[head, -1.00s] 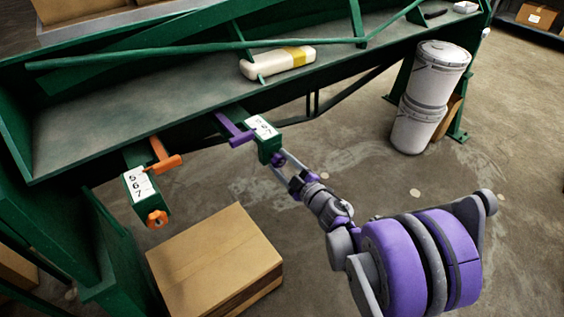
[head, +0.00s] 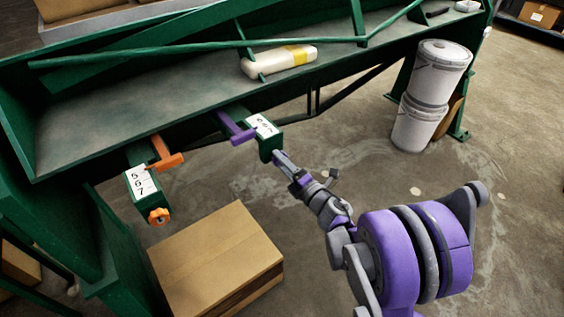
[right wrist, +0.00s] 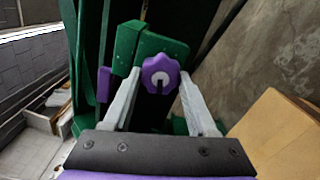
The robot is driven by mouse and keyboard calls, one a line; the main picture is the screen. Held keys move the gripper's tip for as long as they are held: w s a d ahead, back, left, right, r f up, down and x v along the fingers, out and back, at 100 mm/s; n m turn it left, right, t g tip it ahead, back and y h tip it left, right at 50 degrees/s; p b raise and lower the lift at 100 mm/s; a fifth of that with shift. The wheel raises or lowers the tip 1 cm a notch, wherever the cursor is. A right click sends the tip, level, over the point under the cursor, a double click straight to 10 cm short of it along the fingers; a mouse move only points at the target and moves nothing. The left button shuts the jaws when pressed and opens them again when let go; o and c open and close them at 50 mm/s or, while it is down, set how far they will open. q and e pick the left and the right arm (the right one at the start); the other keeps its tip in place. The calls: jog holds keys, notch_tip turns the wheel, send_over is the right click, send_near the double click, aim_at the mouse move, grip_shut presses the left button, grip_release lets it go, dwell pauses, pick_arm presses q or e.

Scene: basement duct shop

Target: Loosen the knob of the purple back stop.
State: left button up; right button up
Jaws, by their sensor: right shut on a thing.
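The purple back stop (head: 238,130) is a T-shaped bar on a green arm at the bench's front edge. Its green end block (head: 267,150) carries a white number scale. In the right wrist view, the lobed purple knob (right wrist: 160,74) sits on the green block's end face, between the tips of my right gripper (right wrist: 159,78). In the head view my right gripper (head: 280,158) is at the block's near end, seen nearly edge-on, and hides the knob. It is shut on the knob. My left gripper is not in view.
An orange back stop (head: 167,158) with an orange knob (head: 158,216) is to the left. A cardboard box (head: 216,262) stands on the floor below. A white and yellow bottle (head: 279,60) lies on the green bench (head: 130,118). White buckets (head: 420,118) are stacked at right.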

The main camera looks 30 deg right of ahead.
jog(key=shift+f+n, duration=0.1)
jog(key=shift+n, duration=1.6)
jog(key=o, duration=1.3)
jog(key=shift+o, duration=0.2)
jog(key=shift+s, duration=0.15)
jog(key=s, duration=1)
jog(key=shift+s+d+p, duration=0.3)
jog(key=shift+d+p, duration=0.1)
jog(key=shift+d, duration=0.05)
